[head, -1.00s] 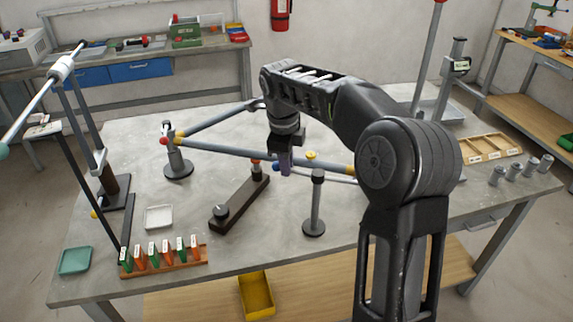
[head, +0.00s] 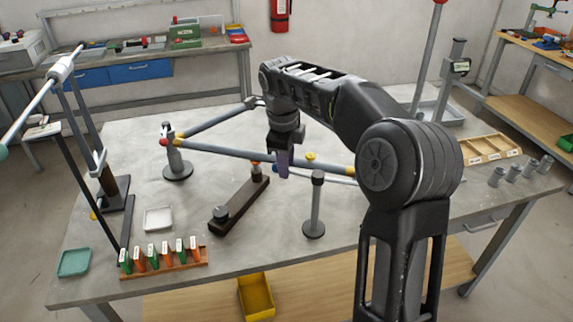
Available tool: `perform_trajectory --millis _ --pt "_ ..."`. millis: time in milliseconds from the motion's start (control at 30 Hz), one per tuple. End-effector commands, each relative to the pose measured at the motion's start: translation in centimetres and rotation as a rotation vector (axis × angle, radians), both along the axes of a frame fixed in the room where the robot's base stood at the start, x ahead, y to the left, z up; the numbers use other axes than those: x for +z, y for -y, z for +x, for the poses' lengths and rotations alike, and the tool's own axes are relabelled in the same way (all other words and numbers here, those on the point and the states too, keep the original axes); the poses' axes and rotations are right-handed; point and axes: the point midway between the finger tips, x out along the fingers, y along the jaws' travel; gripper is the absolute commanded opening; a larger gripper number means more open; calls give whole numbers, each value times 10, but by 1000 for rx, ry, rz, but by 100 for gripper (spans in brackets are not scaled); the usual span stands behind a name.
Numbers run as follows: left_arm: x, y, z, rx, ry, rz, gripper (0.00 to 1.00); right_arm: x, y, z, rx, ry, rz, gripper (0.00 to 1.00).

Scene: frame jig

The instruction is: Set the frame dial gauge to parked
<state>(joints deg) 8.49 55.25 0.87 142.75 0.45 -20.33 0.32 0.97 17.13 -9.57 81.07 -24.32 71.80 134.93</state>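A frame of grey tubes (head: 225,148) with red, yellow and blue marks stands on round-based posts on the table. My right gripper (head: 284,170) points down beside the frame's front tube, just right of the red-topped end of a dark brown bar (head: 235,206). Its fingers look close together, but I cannot tell whether they are open or shut, or whether they touch anything. I cannot make out a dial gauge or its setting for certain; a stand with a small display (head: 459,67) is at the back right. My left gripper is not in view.
A rack of orange and green tags (head: 165,262), a white tray (head: 158,218) and a teal tray (head: 74,263) lie at the front left. A tall tube stand (head: 85,115) is at the left. A wooden tray (head: 490,148) and several grey cylinders (head: 515,172) are at the right.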

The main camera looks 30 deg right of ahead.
Motion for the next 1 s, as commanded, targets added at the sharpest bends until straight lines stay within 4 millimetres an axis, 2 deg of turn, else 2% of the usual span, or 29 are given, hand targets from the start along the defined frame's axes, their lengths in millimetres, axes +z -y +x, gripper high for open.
perform_trajectory --millis 267,300,400,1000 --pt "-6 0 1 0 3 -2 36 43 -6 -4 1 4 0 32" --pt "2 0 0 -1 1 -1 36 53 -7 -5 0 3 0 32" --pt "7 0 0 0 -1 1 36 64 -8 -7 0 1 0 32" --pt "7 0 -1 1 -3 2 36 67 -9 -8 -1 0 0 32"
